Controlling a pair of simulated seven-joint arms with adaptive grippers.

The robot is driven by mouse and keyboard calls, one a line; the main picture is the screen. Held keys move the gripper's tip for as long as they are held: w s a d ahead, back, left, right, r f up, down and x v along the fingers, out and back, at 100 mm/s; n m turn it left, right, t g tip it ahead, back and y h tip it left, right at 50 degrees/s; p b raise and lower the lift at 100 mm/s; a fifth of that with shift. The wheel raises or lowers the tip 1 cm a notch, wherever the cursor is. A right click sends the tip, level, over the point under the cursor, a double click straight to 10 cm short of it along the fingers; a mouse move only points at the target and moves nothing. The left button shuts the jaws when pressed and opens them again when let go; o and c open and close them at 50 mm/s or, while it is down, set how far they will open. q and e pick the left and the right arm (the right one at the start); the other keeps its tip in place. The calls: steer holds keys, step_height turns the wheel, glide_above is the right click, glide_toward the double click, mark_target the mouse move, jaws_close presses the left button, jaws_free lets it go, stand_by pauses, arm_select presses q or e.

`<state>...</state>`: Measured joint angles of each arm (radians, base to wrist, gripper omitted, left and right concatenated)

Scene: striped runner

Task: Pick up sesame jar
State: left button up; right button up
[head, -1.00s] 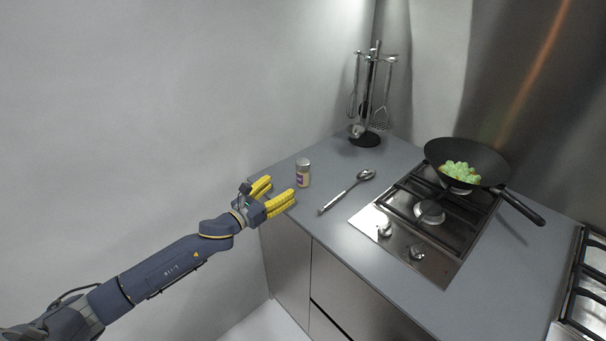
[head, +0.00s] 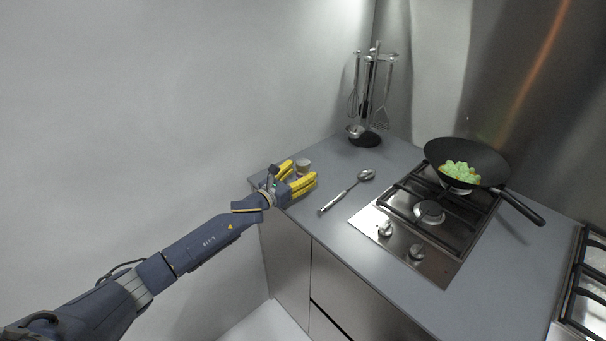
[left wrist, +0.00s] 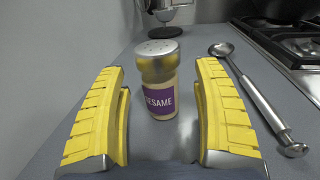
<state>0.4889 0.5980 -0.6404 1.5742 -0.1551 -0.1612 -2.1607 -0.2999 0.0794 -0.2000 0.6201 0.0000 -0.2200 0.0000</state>
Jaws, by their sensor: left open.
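The sesame jar (left wrist: 159,84) stands upright on the grey counter in the left wrist view. It has a silver perforated lid and a purple label reading SESAME. In the head view the jar (head: 303,167) shows mostly its lid, with its lower part hidden behind my gripper. My left gripper (head: 298,173) is open, its yellow fingers low over the counter and to either side of the jar. In the left wrist view the left gripper (left wrist: 160,112) has the jar centred in its gap, slightly beyond or at the fingertips, with space on both sides. My right gripper is not in view.
A metal spoon (head: 345,193) lies right of the jar. A utensil stand (head: 367,138) is behind. A gas hob (head: 425,220) carries a black wok (head: 490,165) with green food (head: 461,172). A wall is close on the left; the counter (head: 400,152) is clear behind the spoon.

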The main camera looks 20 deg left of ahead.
arm_select(q)
steer(key=shift+w+d, duration=0.3)
steer(key=shift+w, duration=0.3)
steer(key=c, duration=1.3)
